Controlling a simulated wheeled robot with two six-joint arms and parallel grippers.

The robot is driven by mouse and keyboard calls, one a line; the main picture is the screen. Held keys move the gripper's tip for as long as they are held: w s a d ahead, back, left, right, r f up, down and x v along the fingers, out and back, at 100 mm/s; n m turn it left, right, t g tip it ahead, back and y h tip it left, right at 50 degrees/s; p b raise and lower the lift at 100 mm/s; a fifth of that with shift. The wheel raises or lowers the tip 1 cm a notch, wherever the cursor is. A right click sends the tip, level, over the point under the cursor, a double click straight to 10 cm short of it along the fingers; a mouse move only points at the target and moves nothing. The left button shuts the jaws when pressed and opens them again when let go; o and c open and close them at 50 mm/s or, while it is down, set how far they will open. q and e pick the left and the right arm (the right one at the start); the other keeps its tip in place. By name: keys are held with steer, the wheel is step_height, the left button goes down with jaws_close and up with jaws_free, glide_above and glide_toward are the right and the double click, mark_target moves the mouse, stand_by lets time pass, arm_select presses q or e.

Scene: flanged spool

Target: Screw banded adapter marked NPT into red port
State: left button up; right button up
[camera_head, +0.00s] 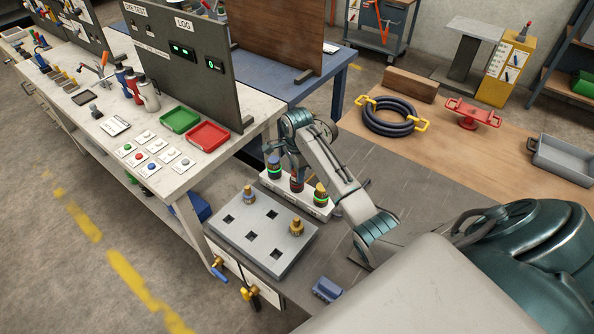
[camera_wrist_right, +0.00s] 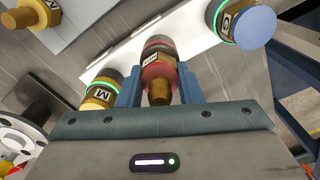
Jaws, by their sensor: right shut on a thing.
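A white block (camera_head: 325,209) carries a row of three ports: blue (camera_head: 274,170), red (camera_head: 296,185) and yellow (camera_head: 320,198). My right gripper (camera_wrist_right: 159,88) is over the red port, its blue fingers shut on a brass adapter (camera_wrist_right: 160,93) with a red band and a partly hidden label. The adapter stands at the red port; how deep it sits cannot be told. In the wrist view, the yellow port's piece (camera_wrist_right: 100,94) is marked M and the blue port's piece (camera_wrist_right: 240,22) is marked G. Both have green-lit rings. My left gripper is not in view.
A small blue block (camera_head: 327,289) lies near the front edge. Green and red trays (camera_head: 208,135) stand on the left bench.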

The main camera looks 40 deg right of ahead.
steer(key=shift+m, duration=0.4)
steer(key=m, duration=0.5)
steer(key=shift+m, duration=0.4)
steer(key=m, duration=0.6)
steer(key=shift+f, duration=0.1)
steer(key=o, duration=1.2)
steer(key=shift+c, duration=0.2)
